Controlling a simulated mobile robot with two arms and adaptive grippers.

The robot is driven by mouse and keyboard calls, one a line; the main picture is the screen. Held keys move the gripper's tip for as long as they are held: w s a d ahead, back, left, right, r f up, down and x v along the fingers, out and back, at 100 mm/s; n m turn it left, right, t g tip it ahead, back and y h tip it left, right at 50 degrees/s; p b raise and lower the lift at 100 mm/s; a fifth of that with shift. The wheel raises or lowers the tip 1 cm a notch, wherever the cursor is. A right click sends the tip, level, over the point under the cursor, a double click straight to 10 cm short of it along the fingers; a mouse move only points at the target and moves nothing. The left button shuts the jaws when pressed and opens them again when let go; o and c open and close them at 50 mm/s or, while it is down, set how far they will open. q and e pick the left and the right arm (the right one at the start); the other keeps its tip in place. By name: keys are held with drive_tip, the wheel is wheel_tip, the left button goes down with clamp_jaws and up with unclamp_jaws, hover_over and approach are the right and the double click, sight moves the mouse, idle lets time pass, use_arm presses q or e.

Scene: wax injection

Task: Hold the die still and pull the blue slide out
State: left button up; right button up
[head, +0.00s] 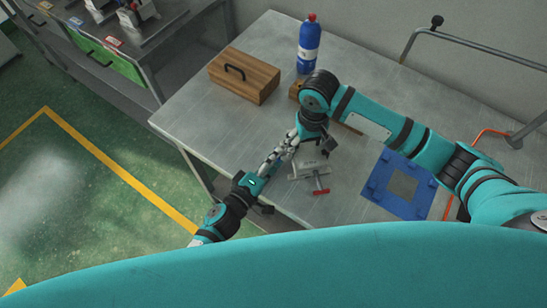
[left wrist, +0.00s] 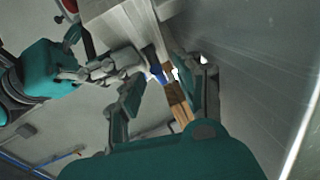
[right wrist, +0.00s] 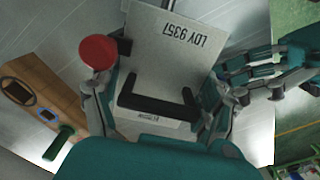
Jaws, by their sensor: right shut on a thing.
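The grey metal die (head: 310,170) lies near the table's front edge, with a red knob (head: 321,191) on its side. My right gripper (right wrist: 160,90) is shut on the die; its fingers lie on both sides, over the marked face and a black handle (right wrist: 158,108). My left gripper (left wrist: 160,65) is open at one end of the die, its fingers spread apart. A small patch of blue shows between them in the left wrist view, but I cannot tell whether it is the slide or a thing behind. The slide is not clear in the other views.
A wooden box (head: 243,75) and a blue bottle (head: 308,44) stand at the back of the table. A wooden block with coloured fittings (right wrist: 40,108) lies beside the die. A blue square frame (head: 380,180) lies at right. The table's front left is clear.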

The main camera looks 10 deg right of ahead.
use_arm(q)
clamp_jaws()
idle(0.3)
drive_tip(key=shift+a+f, duration=0.1)
drive_tip(key=shift+a, duration=1.25)
use_arm(e)
drive_tip(key=shift+d, duration=0.15)
use_arm(q)
unclamp_jaws()
drive_tip(key=shift+s, duration=0.15)
